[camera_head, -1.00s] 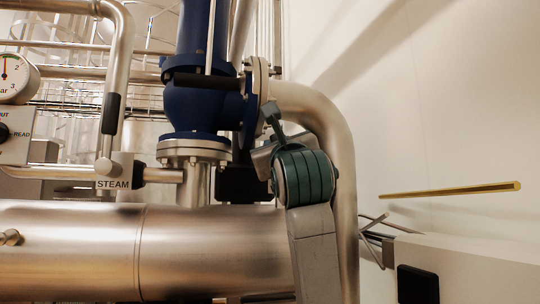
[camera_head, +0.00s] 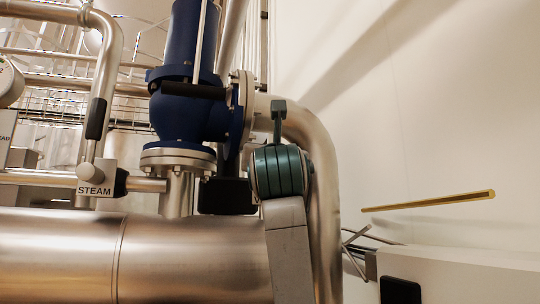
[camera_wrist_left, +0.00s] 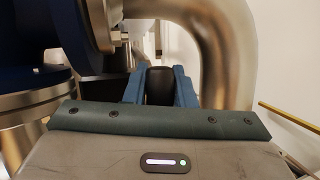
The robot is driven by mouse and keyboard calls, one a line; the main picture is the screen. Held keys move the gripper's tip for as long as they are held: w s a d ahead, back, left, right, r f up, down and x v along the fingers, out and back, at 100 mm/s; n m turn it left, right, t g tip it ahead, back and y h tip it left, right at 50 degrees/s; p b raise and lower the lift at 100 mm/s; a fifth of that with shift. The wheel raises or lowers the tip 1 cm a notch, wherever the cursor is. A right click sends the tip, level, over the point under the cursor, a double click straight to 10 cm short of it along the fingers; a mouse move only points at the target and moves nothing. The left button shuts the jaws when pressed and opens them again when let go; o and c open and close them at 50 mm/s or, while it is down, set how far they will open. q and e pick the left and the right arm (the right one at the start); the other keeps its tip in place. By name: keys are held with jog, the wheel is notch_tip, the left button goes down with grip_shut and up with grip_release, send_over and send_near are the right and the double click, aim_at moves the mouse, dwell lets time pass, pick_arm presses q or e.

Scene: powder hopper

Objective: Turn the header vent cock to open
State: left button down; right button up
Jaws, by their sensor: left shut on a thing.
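My left gripper's wrist (camera_head: 279,170), with teal bands, stands in front of the bend of the large steel pipe in the head view. Its fingers are hidden there. In the left wrist view the two blue fingers of the left gripper (camera_wrist_left: 160,80) are shut on a black handle (camera_wrist_left: 160,92), which I take for the vent cock's handle. Its end points toward the camera. The cock's body and its marking are hidden behind the gripper, so how far open it is cannot be told. My right gripper is not in view.
A blue valve (camera_head: 186,112) with a black bar stands left of the wrist, on the steel header (camera_head: 190,255). A black lever (camera_head: 97,118) and a STEAM label (camera_head: 95,190) are further left. A brass rod (camera_head: 430,201) is at right, before the bare wall.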

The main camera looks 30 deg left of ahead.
pick_arm(q)
jog(key=c, duration=1.3)
grip_release()
jog(key=shift+w+d, duration=0.1)
jog(key=shift+w, duration=0.1)
jog(key=shift+o, duration=0.2)
jog(key=shift+w+d+f, duration=0.1)
jog(key=shift+w, duration=0.05)
jog(key=shift+s, duration=0.2)
jog(key=b+v, duration=0.5)
jog(key=v, duration=0.5)
jog(key=shift+s+d+f, duration=0.15)
jog(key=shift+s+d, duration=0.05)
jog(key=shift+s, duration=0.05)
